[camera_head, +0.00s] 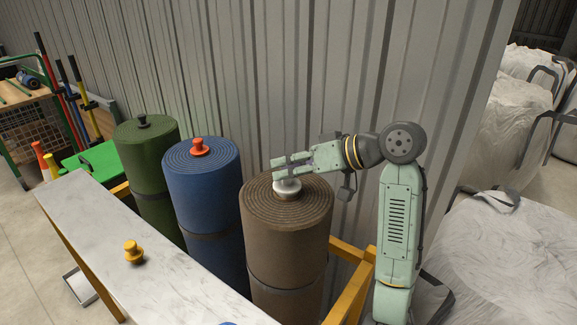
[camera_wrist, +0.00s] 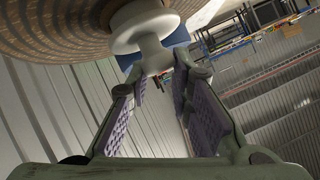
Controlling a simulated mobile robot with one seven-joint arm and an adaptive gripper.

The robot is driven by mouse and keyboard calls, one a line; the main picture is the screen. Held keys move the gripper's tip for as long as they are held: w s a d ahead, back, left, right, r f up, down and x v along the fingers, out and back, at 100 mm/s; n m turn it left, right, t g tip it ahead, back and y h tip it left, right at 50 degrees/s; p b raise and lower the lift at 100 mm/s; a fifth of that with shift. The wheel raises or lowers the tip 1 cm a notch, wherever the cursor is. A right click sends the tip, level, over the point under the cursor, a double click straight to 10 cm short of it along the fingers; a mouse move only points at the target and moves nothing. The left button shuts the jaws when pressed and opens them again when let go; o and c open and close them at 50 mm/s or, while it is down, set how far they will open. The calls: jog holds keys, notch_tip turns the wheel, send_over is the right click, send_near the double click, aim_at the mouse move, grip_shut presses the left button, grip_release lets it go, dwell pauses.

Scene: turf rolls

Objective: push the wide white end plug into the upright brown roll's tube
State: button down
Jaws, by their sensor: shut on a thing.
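The white end plug (camera_head: 287,187) is at the centre of the top of the upright brown roll (camera_head: 289,240), over the tube mouth. My gripper (camera_head: 290,166) reaches in from the right, just above the roll top. In the wrist view my gripper (camera_wrist: 163,76) has its two fingers on either side of the narrow knob of the white plug (camera_wrist: 145,28) and is shut on it. The plug's wide disc faces the roll's wound end (camera_wrist: 60,28). The tube mouth is hidden behind the plug, so I cannot tell how deep it sits.
A blue roll (camera_head: 203,200) with a red plug (camera_head: 200,147) and a green roll (camera_head: 147,165) with a dark plug (camera_head: 143,121) stand to the left. A yellow plug (camera_head: 134,252) is on the pale bench top (camera_head: 95,215). A corrugated wall (camera_head: 240,80) is behind.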

jog(key=shift+f+b, duration=0.3)
jog(key=shift+f, duration=0.3)
jog(key=c, duration=1.4)
grip_release()
jog(key=shift+o, duration=0.2)
jog(key=shift+d, duration=0.1)
jog(key=v, duration=1.1)
jog(key=shift+s+d+r, duration=0.2)
jog(key=shift+d, duration=0.1)
